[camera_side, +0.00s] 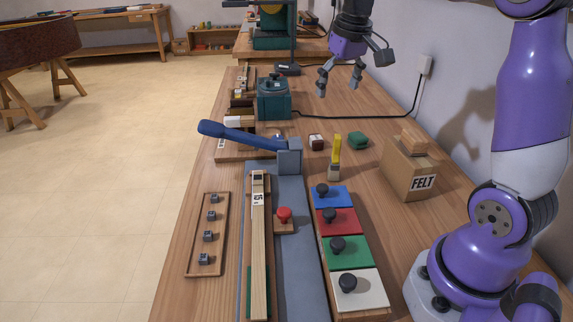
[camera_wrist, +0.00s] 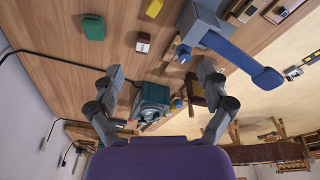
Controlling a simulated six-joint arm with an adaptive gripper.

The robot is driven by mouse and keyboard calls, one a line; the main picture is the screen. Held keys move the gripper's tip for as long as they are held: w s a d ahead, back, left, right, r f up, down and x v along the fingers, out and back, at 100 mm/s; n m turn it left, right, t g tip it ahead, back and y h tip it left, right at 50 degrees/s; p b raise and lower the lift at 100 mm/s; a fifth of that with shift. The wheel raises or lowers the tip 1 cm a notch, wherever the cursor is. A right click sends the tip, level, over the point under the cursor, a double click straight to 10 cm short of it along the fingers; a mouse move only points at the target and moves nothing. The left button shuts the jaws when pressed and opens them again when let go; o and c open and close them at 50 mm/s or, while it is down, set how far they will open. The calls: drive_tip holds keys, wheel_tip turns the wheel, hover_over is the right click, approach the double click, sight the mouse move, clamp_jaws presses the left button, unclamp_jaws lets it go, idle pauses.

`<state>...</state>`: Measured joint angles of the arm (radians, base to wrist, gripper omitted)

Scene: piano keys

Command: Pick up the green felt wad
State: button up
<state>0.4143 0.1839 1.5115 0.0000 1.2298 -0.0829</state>
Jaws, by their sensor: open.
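The green felt wad (camera_side: 358,140) is a small dark green block lying on the workbench, left of the cardboard box. It also shows at the upper left of the wrist view (camera_wrist: 93,27). My gripper (camera_side: 339,88) is open and empty, held in the air above the bench. In the side view it hangs farther back than the wad. In the wrist view its two fingers (camera_wrist: 160,72) are spread wide, with the wad outside them to the upper left. The wad is uncovered in both views.
A cardboard box marked FELT (camera_side: 408,175) stands right of the wad. A yellow-handled brush (camera_side: 336,152) and a dark red and white block (camera_side: 316,141) lie to its left. A blue lever (camera_side: 240,135) rises nearby. A green machine (camera_side: 273,98) and black cable (camera_side: 365,116) are behind.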

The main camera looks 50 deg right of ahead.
drive_tip(key=w+d+f+m+g, duration=0.2)
drive_tip(key=d+f, duration=0.4)
drive_tip(key=d, duration=0.6)
drive_tip(key=m+y, duration=0.1)
hover_over(363, 139)
drive_tip(key=f, duration=0.7)
drive_tip(key=shift+w+a+f, duration=0.1)
drive_tip(key=shift+a+f, duration=0.15)
drive_tip(key=shift+f, duration=0.15)
wheel_tip(363, 139, down, 6)
drive_tip(key=shift+d+f, duration=0.15)
drive_tip(key=shift+f, duration=0.05)
drive_tip(key=c, duration=0.9)
